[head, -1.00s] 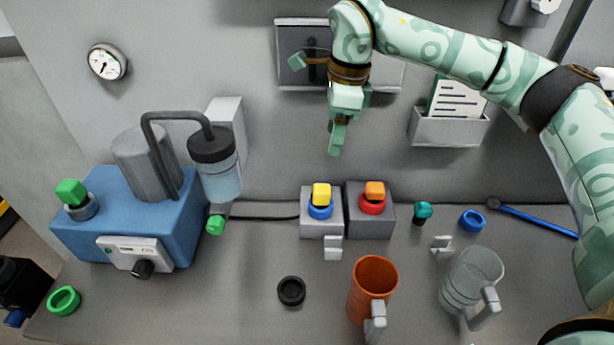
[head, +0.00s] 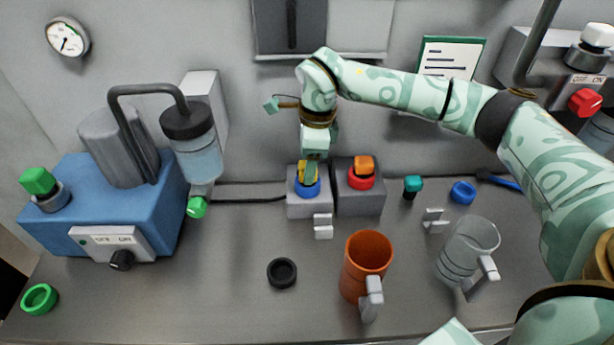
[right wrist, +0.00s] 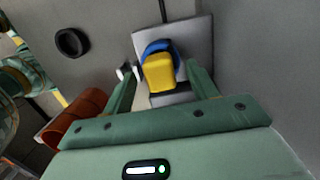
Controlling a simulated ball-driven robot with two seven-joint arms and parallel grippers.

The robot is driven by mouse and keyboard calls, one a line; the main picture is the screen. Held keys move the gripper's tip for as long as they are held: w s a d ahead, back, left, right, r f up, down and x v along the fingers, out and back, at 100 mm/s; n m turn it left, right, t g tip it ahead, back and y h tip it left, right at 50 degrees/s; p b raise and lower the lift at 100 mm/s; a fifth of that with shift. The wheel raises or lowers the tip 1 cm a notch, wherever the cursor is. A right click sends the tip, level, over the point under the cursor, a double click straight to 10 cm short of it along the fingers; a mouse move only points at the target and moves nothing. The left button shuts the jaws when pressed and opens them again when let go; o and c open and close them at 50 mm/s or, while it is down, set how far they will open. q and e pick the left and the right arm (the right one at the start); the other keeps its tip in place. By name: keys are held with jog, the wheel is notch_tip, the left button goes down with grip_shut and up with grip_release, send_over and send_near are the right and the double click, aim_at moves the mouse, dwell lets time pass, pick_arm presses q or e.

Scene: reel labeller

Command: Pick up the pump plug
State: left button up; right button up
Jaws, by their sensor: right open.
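A yellow plug (head: 301,172) sits in a blue ring (head: 309,190) on the left grey socket box (head: 308,207). My right gripper (head: 309,178) is just above it, pointing down, and partly hides it. In the right wrist view the open fingers (right wrist: 161,68) stand on either side of the yellow plug (right wrist: 159,72), with gaps visible. An orange plug (head: 364,164) sits in a red ring (head: 361,180) on the box beside it. Which plug is the pump plug is not marked. My left gripper is not in view.
A blue machine (head: 80,210) with a green knob and hose stands at the left. An orange mug (head: 367,265), a clear mug (head: 465,255) and a black ring (head: 282,272) stand in front. A teal plug (head: 412,186) and a blue ring (head: 463,192) lie right of the boxes.

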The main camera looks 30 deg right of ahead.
jog(key=shift+f, duration=0.7)
jog(key=shift+r, duration=0.1)
jog(key=shift+c, duration=1.2)
jog(key=c, duration=0.9)
jog(key=shift+r, duration=0.45)
notch_tip(320, 180, up, 3)
jog(key=shift+a+p, duration=0.1)
jog(key=shift+p, duration=0.5)
jog(key=shift+s+a+r+p, duration=1.3)
jog(key=shift+s+r, duration=0.65)
jog(key=shift+r, duration=0.75)
jog(key=shift+s+a+r+p, duration=1.3)
jog(key=shift+s+r, duration=0.6)
jog(key=shift+r, duration=0.75)
jog(key=shift+s+a+r+p, duration=1.3)
jog(key=shift+s+r, duration=0.65)
jog(key=shift+r, duration=0.75)
